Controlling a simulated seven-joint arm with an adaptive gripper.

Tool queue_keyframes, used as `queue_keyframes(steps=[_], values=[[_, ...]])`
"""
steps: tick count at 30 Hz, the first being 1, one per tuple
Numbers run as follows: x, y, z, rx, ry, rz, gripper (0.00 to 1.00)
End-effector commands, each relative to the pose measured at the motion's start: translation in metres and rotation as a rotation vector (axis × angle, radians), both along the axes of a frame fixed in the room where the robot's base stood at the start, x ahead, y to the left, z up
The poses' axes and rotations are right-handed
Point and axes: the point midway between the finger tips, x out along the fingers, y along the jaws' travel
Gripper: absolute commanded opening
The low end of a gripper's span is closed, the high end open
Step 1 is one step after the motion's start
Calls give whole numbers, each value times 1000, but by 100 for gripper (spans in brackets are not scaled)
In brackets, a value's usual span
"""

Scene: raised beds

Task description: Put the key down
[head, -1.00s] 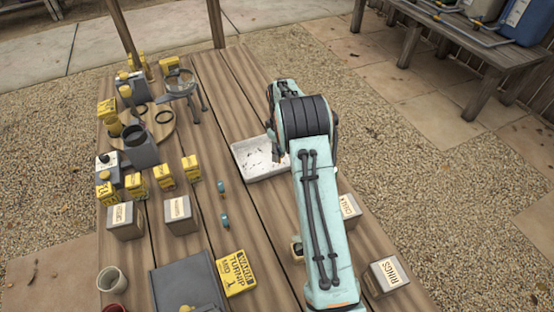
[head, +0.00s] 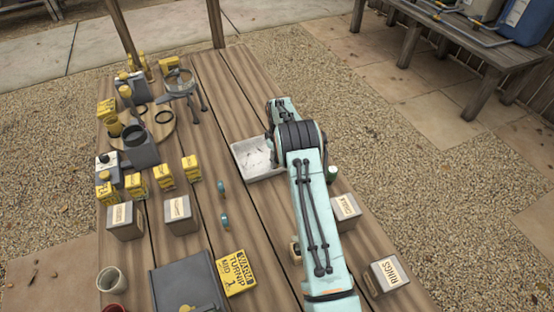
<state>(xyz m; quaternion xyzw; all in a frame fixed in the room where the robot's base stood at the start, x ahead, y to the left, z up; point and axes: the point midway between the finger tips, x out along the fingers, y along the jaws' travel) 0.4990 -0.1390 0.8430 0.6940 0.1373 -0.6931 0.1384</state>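I cannot make out the key in the head view. The fingers of my gripper are not visible; my pale green arm reaches up the right half of the table and its thick dark-ringed joint hides what lies behind and below it. A shallow white tray (head: 247,151) lies on the table just left of that joint, its right part covered by my arm. Small dark marks show in the tray, too small to name.
Two small teal-topped items (head: 222,187) lie mid-table. Boxes marked RINGS (head: 389,274) and CHALK (head: 346,208) stand beside my arm. Yellow packets (head: 165,175), a magnifier stand (head: 180,84) and a grey case (head: 185,285) crowd the left. Bare planks (head: 215,95) show at the far middle.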

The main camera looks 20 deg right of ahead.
Motion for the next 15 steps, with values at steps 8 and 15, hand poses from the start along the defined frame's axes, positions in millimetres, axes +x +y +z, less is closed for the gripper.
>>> queue_keyframes(steps=[8,15], values=[[0,0,1,0,0,0,25],[1,0,29,-2,-4,0,25]])
